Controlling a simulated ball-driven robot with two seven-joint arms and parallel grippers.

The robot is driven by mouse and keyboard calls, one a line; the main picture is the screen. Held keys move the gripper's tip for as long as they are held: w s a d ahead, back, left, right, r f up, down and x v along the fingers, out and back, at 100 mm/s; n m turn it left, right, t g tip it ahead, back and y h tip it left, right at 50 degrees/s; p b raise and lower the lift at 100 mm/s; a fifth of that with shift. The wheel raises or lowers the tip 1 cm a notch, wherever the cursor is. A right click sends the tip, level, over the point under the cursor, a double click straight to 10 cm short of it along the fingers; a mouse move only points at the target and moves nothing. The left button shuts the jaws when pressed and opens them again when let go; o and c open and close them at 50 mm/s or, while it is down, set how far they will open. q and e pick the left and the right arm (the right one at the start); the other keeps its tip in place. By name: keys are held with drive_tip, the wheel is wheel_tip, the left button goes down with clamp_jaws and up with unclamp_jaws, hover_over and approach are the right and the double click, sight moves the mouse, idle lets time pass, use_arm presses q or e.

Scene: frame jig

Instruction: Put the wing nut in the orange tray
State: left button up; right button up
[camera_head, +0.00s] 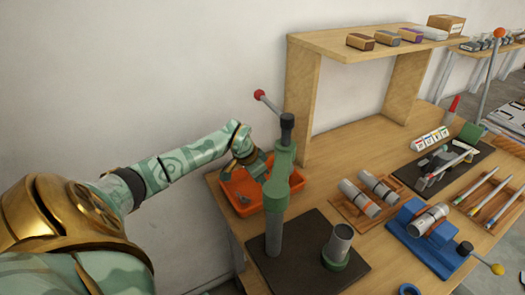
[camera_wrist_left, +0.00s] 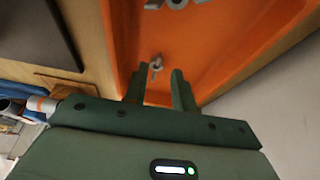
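The orange tray (camera_head: 232,192) sits at the back left corner of the bench, and its orange inside (camera_wrist_left: 215,40) fills much of the left wrist view. My left gripper (camera_head: 256,168) is over the tray. In the left wrist view its two green fingers (camera_wrist_left: 157,82) stand apart with orange showing between them. A small grey metal piece, apparently the wing nut (camera_wrist_left: 156,66), shows just past the fingertips against the orange. I cannot tell whether it rests on the tray floor. My right gripper is not in view.
Grey parts (camera_wrist_left: 178,3) lie further inside the tray. A green press (camera_head: 280,185) with a red-knobbed lever stands right beside the tray, close to my left gripper. A wooden shelf (camera_head: 345,95) stands behind. A blue fixture (camera_head: 425,235) and cylinder racks (camera_head: 365,195) are to the right.

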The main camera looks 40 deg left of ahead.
use_arm(q)
drive_tip(key=p+v, duration=0.1)
drive_tip(key=v, duration=0.7)
drive_tip(key=shift+s+r, duration=0.2)
drive_tip(key=shift+r, duration=0.05)
